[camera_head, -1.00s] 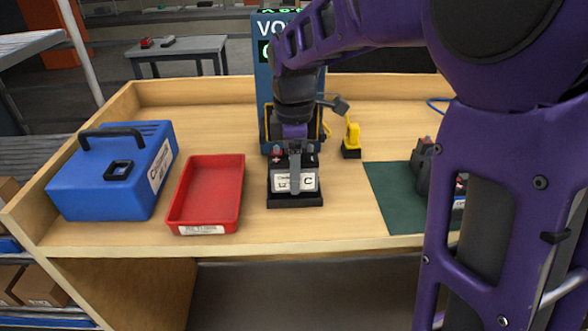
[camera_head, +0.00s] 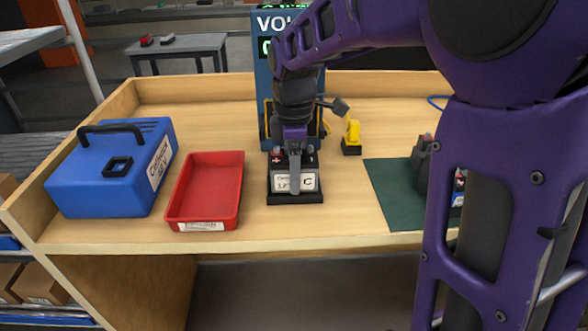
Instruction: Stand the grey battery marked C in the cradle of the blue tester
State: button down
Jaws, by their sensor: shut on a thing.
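The battery marked C (camera_head: 311,182) is a dark grey block with a white label and a red plus mark. It stands upright in the black cradle (camera_head: 296,200) at the foot of the blue tester (camera_head: 263,85). My gripper (camera_head: 294,172) is above and in front of it, shut on the battery, with one finger across its front face. The far finger is hidden. The arm covers much of the tester's display and front.
A red tray (camera_head: 205,190) and a blue case (camera_head: 112,170) stand to the left. A yellow clamp-like item (camera_head: 352,135) stands to the right. A green mat (camera_head: 388,195) at the right bears another dark battery-like block (camera_head: 423,160), partly hidden by my arm.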

jog(key=shift+f, duration=0.25)
jog(key=shift+c, duration=0.2)
grip_release()
jog(key=shift+r, duration=0.1)
notch_tip(320, 180, up, 17)
jog(key=p, duration=0.3)
jog(key=shift+r+p, duration=0.2)
jog(key=shift+p, duration=0.1)
